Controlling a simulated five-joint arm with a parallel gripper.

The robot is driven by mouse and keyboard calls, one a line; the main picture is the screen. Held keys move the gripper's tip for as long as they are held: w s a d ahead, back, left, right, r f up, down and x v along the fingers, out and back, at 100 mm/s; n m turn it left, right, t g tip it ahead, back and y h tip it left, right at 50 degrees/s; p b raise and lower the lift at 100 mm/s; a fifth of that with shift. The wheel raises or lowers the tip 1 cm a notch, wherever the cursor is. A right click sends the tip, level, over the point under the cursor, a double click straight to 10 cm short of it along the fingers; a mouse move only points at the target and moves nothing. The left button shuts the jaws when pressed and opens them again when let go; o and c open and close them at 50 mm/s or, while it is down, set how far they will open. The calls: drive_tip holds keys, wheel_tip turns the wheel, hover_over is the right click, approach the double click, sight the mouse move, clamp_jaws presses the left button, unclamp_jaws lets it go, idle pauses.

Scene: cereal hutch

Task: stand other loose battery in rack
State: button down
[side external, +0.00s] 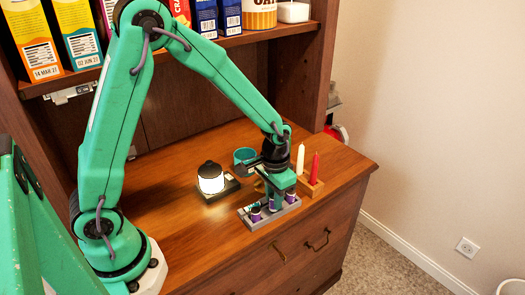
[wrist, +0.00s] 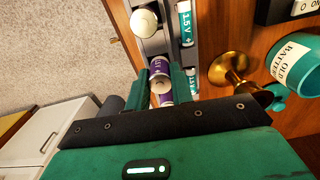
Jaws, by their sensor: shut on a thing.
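My gripper (side external: 274,196) is low over the grey rack (side external: 284,212); it also shows in the wrist view (wrist: 160,88). It is shut on a purple battery (wrist: 159,68) with a pale band, between the two green fingers. The battery's lower end is hidden, so I cannot tell how deep it sits in the rack (wrist: 154,45). In the side view, a purple battery (side external: 256,214) stands at the rack's left end, and purple also shows at the right end. In the wrist view, a pale round battery end (wrist: 145,21) shows in the rack beyond my fingers.
Teal 1.5 V labels (wrist: 185,22) show along the rack's side. A lit lantern (side external: 210,178) stands left of the rack. A teal old-battery cup (wrist: 291,62) and a brass piece (wrist: 235,68) are close by. White and red candles (side external: 314,168) stand right, near my gripper.

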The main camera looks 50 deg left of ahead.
drive_tip(key=shift+f, duration=0.75)
idle(0.3)
drive_tip(key=c, duration=0.8)
unclamp_jaws()
drive_tip(key=shift+r, duration=0.2)
drive_tip(key=shift+r, duration=2.3)
drive_tip(key=shift+r, duration=0.15)
